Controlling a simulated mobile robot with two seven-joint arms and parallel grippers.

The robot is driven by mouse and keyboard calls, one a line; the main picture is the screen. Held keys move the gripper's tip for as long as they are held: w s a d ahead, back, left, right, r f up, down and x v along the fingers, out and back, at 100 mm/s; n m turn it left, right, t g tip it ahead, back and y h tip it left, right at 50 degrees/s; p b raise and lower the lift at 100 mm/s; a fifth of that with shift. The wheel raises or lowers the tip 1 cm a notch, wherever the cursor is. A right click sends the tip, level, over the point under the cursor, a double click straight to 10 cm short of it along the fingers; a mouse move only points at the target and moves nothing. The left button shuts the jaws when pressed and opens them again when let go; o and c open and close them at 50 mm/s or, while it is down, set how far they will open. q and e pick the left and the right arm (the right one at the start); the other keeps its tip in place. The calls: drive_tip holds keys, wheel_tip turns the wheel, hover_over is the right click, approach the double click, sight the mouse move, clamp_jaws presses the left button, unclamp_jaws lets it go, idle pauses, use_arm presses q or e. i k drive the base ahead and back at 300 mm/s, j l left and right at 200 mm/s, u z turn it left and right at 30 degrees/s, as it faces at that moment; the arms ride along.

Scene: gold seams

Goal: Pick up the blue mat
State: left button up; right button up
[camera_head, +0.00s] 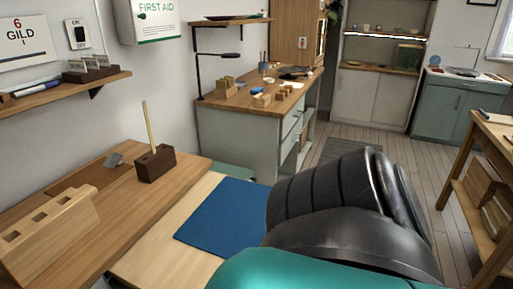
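The blue mat (222,218) lies flat on a light wooden surface at the lower middle of the head view. Its right part is hidden behind a large black and teal part that looks like my own arm. Neither of my grippers shows in this view, so I cannot see where they are relative to the mat.
Left of the mat is a wooden bench (128,200) with a dark block (155,166) holding an upright stick, and a slotted wooden block (45,238). A cluttered workbench (240,103) stands behind. A wooden rack (480,165) is at right.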

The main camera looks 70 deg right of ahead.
sight(230, 220)
drive_tip(key=l+z, duration=0.1)
drive_tip(key=z, duration=1.95)
drive_tip(key=l+u, duration=0.15)
drive_tip(key=u, duration=0.25)
drive_tip(key=i+l+u, duration=0.15)
drive_tip(key=u, duration=0.3)
drive_tip(key=l+u, duration=0.4)
drive_tip(key=l, duration=0.5)
drive_tip(key=l+u, duration=0.15)
drive_tip(key=l, duration=1.55)
